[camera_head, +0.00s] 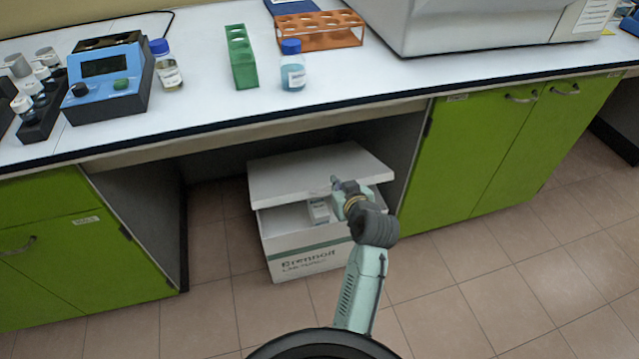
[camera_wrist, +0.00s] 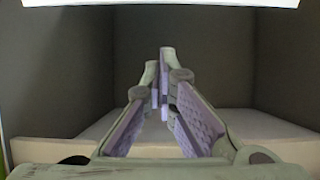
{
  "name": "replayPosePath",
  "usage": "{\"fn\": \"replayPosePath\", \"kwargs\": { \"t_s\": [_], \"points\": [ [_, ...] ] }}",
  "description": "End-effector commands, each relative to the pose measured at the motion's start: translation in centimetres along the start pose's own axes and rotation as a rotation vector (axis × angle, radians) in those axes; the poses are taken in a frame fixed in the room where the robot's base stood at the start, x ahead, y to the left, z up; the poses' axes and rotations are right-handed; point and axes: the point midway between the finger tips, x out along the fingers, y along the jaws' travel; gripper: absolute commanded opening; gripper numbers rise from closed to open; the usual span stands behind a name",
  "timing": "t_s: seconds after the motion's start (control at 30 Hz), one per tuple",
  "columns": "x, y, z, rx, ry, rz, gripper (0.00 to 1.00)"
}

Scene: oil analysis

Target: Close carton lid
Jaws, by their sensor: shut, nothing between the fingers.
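A white carton (camera_head: 300,262) with printed lettering stands on the floor in the recess under the bench. Its white lid (camera_head: 290,174) is partly open, raised at the front with a gap above the carton's front wall. A small pale item (camera_head: 318,210) shows inside through the gap. My gripper (camera_head: 335,182) is at the right part of the lid, seemingly just over its top; exact contact cannot be told. In the wrist view my gripper (camera_wrist: 160,80) has its fingers together and empty, pointing into the recess. The pale lid surface (camera_wrist: 65,148) lies below them.
The white bench top (camera_head: 190,112) overhangs the carton. Green cabinets (camera_head: 490,150) stand to the right and another green cabinet (camera_head: 70,255) to the left. Bottles, a green rack (camera_head: 241,60) and a blue device (camera_head: 108,85) stand on the bench. The tiled floor in front is clear.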

Motion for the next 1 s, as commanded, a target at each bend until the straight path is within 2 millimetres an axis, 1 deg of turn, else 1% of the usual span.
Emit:
{"fn": "replayPosePath", "kwargs": {
  "t_s": [0.3,0.37,0.4,0.5,0.7,1.0],
  "points": [
    [6.8,-0.2,-0.2,-0.001,-0.001,-0.004,0.0],
    [8.0,-0.2,-0.2,-0.001,-0.001,-0.004,0.0],
    [8.5,-0.2,0.1,0.0,-0.002,-0.003,0.0],
    [8.7,-0.1,2.0,0.001,-0.005,-0.002,0.0],
    [9.1,-0.1,3.6,-0.001,-0.001,-0.001,0.0],
    [9.2,-0.1,3.9,-0.002,0.001,-0.001,0.0]
  ]
}}
